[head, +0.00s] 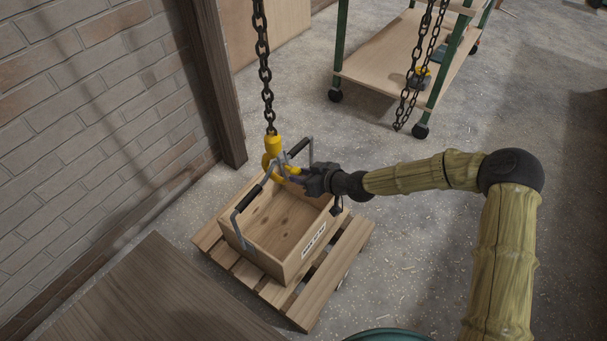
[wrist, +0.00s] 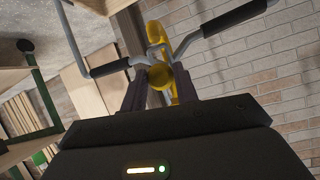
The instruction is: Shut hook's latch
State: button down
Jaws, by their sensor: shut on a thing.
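The yellow hook (head: 272,146) hangs from a dark chain above a wooden crate. It also shows in the wrist view (wrist: 156,32), behind my fingers. A yellow piece that looks like the hook's latch (wrist: 160,77) sticks out toward my gripper, its round end between the two fingers. My gripper (head: 298,178) reaches in from the right and is shut on this piece. The latch's hinge is not clear.
The open wooden crate (head: 318,243) stands on a pallet (head: 323,288) below the hook. A brick wall and a dark post (head: 220,80) are at left. A green-framed cart (head: 385,75) and a second chain stand behind. The floor at right is mostly clear.

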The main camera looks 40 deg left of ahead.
jog(key=c, duration=1.3)
grip_release()
jog(key=shift+s+d+f, duration=0.1)
jog(key=shift+f, duration=0.8)
jog(key=shift+o, duration=1)
jog(key=shift+a+f, duration=0.2)
jog(key=shift+d+r, duration=0.1)
jog(key=shift+r, duration=0.25)
jog(key=p+v, duration=0.3)
jog(key=v, duration=1.4)
jog(key=shift+r+p, duration=0.2)
jog(key=shift+p, duration=0.1)
jog(key=shift+w+d, duration=0.15)
jog(key=shift+w, duration=0.2)
